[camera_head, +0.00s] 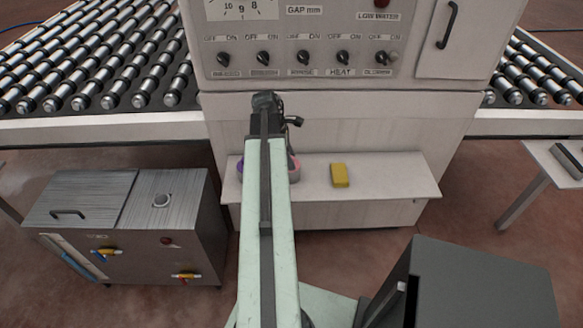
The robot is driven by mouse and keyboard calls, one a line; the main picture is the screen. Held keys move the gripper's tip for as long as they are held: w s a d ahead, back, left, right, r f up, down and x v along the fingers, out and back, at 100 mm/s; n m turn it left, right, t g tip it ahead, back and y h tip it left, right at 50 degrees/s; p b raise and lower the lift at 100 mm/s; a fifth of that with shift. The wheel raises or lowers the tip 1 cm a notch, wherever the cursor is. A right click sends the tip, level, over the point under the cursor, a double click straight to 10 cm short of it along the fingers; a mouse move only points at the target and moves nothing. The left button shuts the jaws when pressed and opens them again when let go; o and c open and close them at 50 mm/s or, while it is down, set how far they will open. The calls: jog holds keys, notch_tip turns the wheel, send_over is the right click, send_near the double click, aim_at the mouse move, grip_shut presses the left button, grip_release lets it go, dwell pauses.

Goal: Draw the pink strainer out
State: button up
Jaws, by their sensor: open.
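A pink thing (295,168), which may be the strainer, shows as a thin curved edge just right of my arm, on the pale shelf at the front of the machine. Most of it is hidden behind my arm, so I cannot tell its full shape or what it sits in. My gripper (291,121), dark and small, is at the far end of my pale green arm, in front of the machine's lower panel. It appears above the pink thing in the picture and apart from it. It is open, with nothing visible in it.
On the shelf (390,183) are a yellow block (340,175) and a purple thing (240,168), partly behind my arm. A steel tank (170,240) with valves stands at left, a dark box (480,285) at lower right. Roller conveyors (110,60) flank the machine.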

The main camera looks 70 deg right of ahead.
grip_shut()
jog(key=shift+r+p, duration=0.6)
jog(key=shift+r, duration=0.05)
dwell(0.4)
jog(key=shift+r+p, duration=3.65)
jog(key=shift+p, duration=0.05)
notch_tip(320, 180, up, 4)
jog(key=p, duration=0.4)
